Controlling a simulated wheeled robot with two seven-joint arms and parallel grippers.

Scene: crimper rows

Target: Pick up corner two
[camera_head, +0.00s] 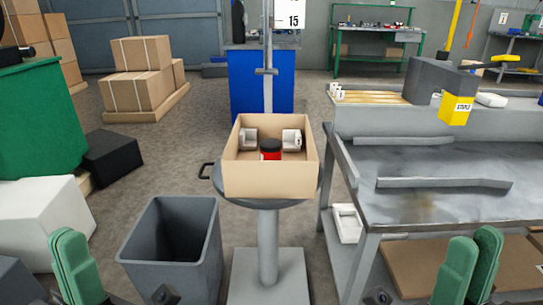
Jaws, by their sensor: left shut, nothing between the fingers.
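An open cardboard box (268,182) stands on a round grey pedestal in the middle. Inside it, a pale grey-white piece (247,139) is at the left and a similar piece (291,138) at the right. I cannot tell which, if either, is corner two. A red jar with a black lid (270,150) stands between them, nearer the front wall, its lower part hidden. My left gripper (75,265), with green fingers, is shut and empty at the bottom left. My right gripper (471,265) is at the bottom right, well apart from the box; its opening is unclear.
A grey bin (170,250) stands left of the pedestal. A metal worktable (430,168) with raised strips is at the right, with a grey block and yellow-tagged tool at its back. A white crate (40,218) is at the left. Open floor lies behind the bin.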

